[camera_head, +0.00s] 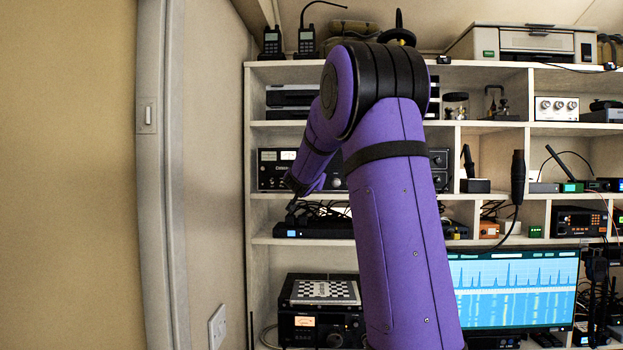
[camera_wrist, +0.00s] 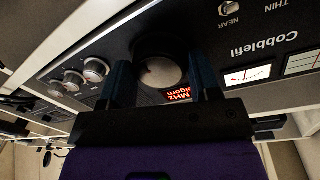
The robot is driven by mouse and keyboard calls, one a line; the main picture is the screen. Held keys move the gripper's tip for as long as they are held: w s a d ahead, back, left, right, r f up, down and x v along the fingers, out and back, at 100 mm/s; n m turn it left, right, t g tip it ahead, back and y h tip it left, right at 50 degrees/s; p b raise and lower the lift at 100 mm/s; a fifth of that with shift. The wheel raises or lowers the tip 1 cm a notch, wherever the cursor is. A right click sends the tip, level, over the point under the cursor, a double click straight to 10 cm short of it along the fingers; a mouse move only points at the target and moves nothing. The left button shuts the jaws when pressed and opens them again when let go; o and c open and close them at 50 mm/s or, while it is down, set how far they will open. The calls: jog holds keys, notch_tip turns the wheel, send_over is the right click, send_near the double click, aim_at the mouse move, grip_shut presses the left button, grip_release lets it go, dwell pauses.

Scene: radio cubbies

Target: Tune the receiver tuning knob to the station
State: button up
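The receiver (camera_wrist: 110,50) is a dark-faced box, seen upside down in the wrist view, with a lettered panel and a lit meter. Its large round knob (camera_wrist: 160,72) has a pale face. A small red display (camera_wrist: 178,95) lies beside the knob. My gripper (camera_wrist: 162,75) has its two dark fingers on either side of the knob, apart from each other. Whether they press on its rim cannot be seen. In the head view the receiver (camera_head: 278,180) stands on a middle shelf at left, with my arm covering its right part. The knob is hidden there.
Several smaller knobs (camera_wrist: 95,70) sit in a row on the panel in the wrist view. Power strips and cables (camera_head: 315,228) lie on the shelf below the receiver. A monitor (camera_head: 515,290) with spectrum peaks stands lower right. A wall (camera_head: 210,150) closes the left side.

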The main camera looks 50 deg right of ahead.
jog(key=o, duration=0.3)
jog(key=shift+o, duration=0.2)
jog(key=shift+s+a, duration=0.1)
jog(key=v, duration=1)
jog(key=shift+s+a, duration=0.15)
jog(key=shift+a, duration=0.05)
